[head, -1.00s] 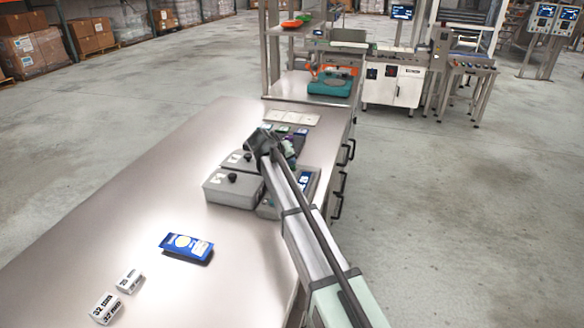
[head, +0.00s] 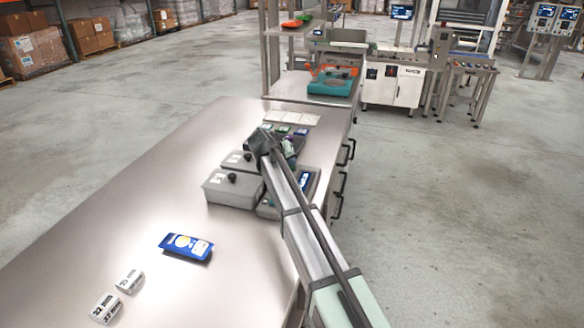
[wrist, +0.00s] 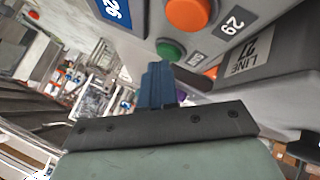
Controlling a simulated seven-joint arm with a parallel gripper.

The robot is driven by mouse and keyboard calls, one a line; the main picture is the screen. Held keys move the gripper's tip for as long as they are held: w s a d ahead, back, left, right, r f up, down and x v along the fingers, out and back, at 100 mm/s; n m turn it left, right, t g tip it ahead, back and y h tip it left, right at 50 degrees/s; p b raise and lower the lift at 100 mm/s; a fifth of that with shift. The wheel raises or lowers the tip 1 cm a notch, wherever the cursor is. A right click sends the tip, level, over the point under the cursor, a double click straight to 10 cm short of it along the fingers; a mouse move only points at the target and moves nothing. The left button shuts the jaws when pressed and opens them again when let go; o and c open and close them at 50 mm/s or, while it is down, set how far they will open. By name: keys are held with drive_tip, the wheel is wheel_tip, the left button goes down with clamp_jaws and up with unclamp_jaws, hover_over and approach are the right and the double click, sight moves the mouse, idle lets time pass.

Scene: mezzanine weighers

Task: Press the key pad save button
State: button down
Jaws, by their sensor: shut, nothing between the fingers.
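My gripper (head: 265,143) is over the far right part of the steel bench, among small devices, and its arm hides part of them. In the wrist view my gripper (wrist: 158,66) has its blue fingers shut and empty. Its tips are close to a green button (wrist: 169,50) on a grey panel; I cannot tell whether they touch it. A larger orange button (wrist: 188,12) is on the same panel, beside a "29" label (wrist: 232,20). I cannot make out which button is the save button, as no such lettering is readable.
Two grey boxes with black knobs (head: 232,187) stand left of my arm. A blue packet (head: 187,246) and two white blocks (head: 130,282) lie nearer on the steel bench (head: 110,215). The bench's left side is clear.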

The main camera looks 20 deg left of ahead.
drive_tip(key=shift+r, duration=0.6)
drive_tip(key=shift+r, duration=2.5)
drive_tip(key=shift+d, duration=0.1)
